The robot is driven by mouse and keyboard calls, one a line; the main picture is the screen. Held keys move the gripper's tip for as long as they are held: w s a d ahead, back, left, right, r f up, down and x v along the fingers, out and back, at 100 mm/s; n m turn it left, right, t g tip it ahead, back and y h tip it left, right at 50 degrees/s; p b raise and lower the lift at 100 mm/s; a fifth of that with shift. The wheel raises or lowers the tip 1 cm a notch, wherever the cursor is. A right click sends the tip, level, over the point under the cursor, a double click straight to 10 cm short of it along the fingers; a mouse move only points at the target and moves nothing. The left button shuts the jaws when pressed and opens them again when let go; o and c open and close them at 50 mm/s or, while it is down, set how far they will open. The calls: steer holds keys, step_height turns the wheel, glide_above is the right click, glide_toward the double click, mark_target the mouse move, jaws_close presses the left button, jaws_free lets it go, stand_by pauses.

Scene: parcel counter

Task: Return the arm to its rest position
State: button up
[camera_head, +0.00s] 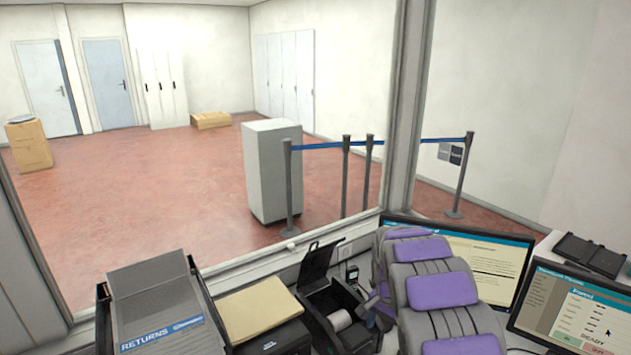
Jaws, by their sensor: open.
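My arm (442,291), grey with purple pads, rises from the bottom edge right of centre and reaches over the counter. My gripper (375,303) shows small and partly hidden at the arm's left side, close to the label printer. It is open, and I see nothing held in it. Whether it touches anything is hard to tell.
A black printer (338,318) with a raised lid and paper roll stands left of my arm. A returns bin (155,300) and an envelope (262,306) lie farther left. Two monitors (478,262) (570,310) stand at right. A window frame (403,110) stands behind the counter.

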steer(key=s+a+r+n, duration=0.1)
steer(key=s+r+n, duration=0.1)
steer(key=s+r, duration=0.6)
steer(key=s+a+r+n, duration=0.15)
steer(key=s+r, duration=0.35)
steer(key=s, duration=0.7)
steer(key=s+a+n+g, duration=0.1)
steer(key=s+n, duration=0.4)
steer(key=s, duration=1.8)
steer(key=shift+a+r+n+y, duration=0.2)
steer(key=shift+a+n+y, duration=0.05)
steer(key=shift+n+y, duration=0.1)
steer(key=shift+s+a, duration=0.1)
steer(key=shift+a, duration=0.2)
steer(key=shift+d, duration=0.15)
steer(key=shift+c, duration=0.5)
